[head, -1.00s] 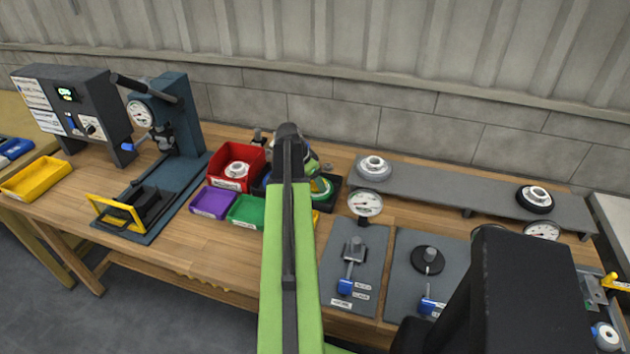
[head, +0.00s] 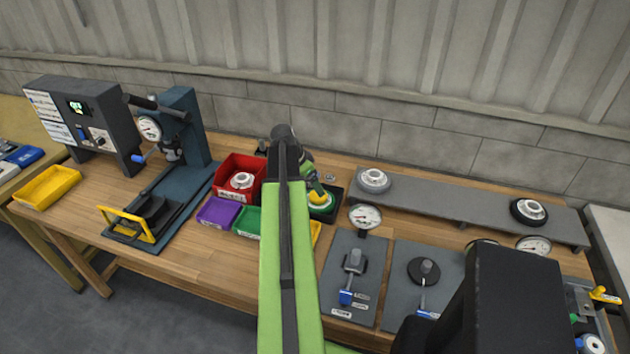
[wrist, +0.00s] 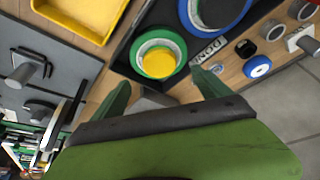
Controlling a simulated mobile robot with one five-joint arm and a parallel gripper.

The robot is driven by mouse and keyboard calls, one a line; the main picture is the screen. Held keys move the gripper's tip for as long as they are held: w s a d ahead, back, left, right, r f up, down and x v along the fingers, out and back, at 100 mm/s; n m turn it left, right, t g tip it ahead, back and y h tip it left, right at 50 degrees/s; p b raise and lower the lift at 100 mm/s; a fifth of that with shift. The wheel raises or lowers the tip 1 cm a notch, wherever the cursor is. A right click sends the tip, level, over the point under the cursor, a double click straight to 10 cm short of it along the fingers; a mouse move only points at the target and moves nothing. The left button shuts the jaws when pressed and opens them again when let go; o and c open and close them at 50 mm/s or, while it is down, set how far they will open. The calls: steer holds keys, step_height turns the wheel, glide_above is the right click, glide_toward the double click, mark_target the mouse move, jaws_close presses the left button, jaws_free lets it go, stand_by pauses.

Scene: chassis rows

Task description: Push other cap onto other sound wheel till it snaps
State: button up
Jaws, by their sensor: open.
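A wheel with a green rim (wrist: 142,66) and a white ring sits in a black tray (wrist: 122,40). A yellow cap (wrist: 158,62) lies at its middle; whether it is seated fully I cannot tell. It also shows in the head view as a green and yellow wheel (head: 320,199), partly behind my arm.
A grey wheel (head: 373,180) and a black wheel (head: 528,211) stand on the raised shelf (head: 450,199). A red bin (head: 225,190) holds a white hub. Dial gauges, plates with posts, a blue press (head: 185,130) and purple and green bins crowd the bench.

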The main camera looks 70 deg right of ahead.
steer(key=p+v, duration=0.7)
steer(key=v, duration=0.3)
steer(key=shift+r+p, duration=0.15)
steer(key=shift+p, duration=0.2)
steer(key=shift+w+a, duration=0.1)
steer(key=w+a+f+n+t+b, duration=0.2)
steer(key=w+a+n, duration=0.5)
steer(key=w+a, duration=1.85)
steer(key=w+a+f+n+t+y+b, duration=0.1)
steer(key=w+a+n, duration=0.2)
steer(key=a, duration=0.7)
steer(key=w+a+f+n, duration=0.1)
steer(key=w+a+n, duration=0.2)
steer(key=a, duration=0.6)
steer(key=s+a+f+n+y, duration=0.1)
steer(key=s+a+n, duration=0.3)
steer(key=a+n, duration=0.7)
steer(key=a+y, duration=0.1)
steer(key=a, duration=0.4)
steer(key=shift+s+a+n+g+y, duration=0.2)
steer(key=shift+a+n+g+y, duration=0.1)
steer(key=shift+n, duration=0.1)
